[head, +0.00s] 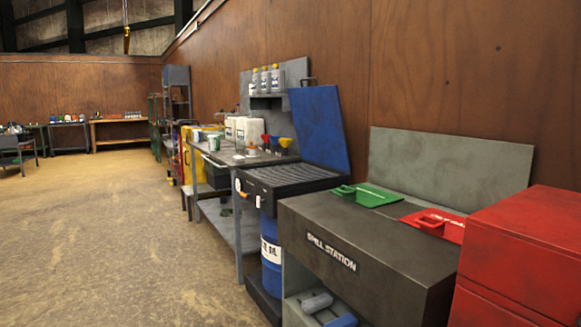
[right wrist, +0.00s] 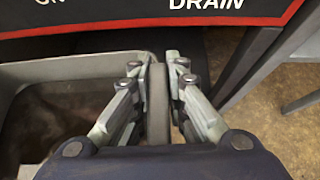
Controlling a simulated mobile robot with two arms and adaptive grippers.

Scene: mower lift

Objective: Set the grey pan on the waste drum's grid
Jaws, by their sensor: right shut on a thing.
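My right gripper (right wrist: 157,80) is shut on the side wall of the grey pan (right wrist: 70,72) in the right wrist view, one finger on each side of the wall. The pan extends to the left. Its inside looks dark brown; whether it holds liquid is unclear. The waste drum (head: 271,255) is blue with a white label and stands beside the bench in the head view. Its black slotted grid (head: 288,177) is on top and looks bare, with a blue lid (head: 320,128) raised behind it. The pan and both grippers are out of the head view.
A black panel (right wrist: 150,12) with a red stripe and the word DRAIN is just beyond the pan. The spill station (head: 350,245) stands right of the drum, a grey workbench (head: 235,155) with jugs and funnels left of it. Open floor (head: 110,230) lies to the left.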

